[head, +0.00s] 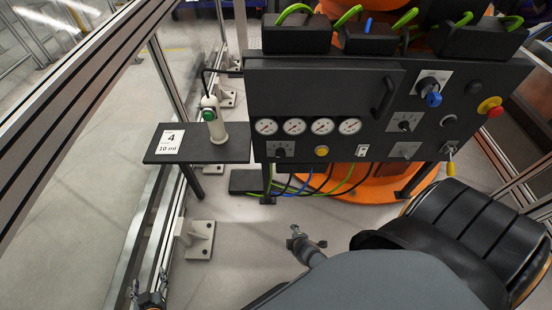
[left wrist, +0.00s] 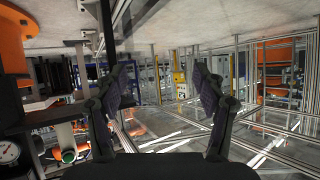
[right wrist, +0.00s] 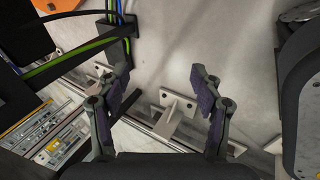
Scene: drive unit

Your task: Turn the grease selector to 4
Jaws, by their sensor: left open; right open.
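The dark control panel (head: 345,85) bears several knobs; none has a legible name, so I cannot tell which is the grease selector. A black knob (head: 404,124) sits on a white plate at centre right. Another black knob (head: 280,151) is at lower left, and a knob with a blue part (head: 431,92) at upper right. Their settings are too small to read. A white card (head: 170,141) reads "4" and "10 ml". My left gripper (head: 150,291) is open at the bottom left, away from the panel; its fingers show empty in the left wrist view (left wrist: 162,78). My right gripper (right wrist: 158,80) is open and empty.
A side shelf (head: 228,150) holds the card and a white dispenser (head: 213,120) with a green button. Gauges (head: 295,126), a yellow button (head: 321,151), a red knob (head: 494,110) and a yellow-tipped lever (head: 450,163) are on the panel. Floor shows between my left gripper and the panel.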

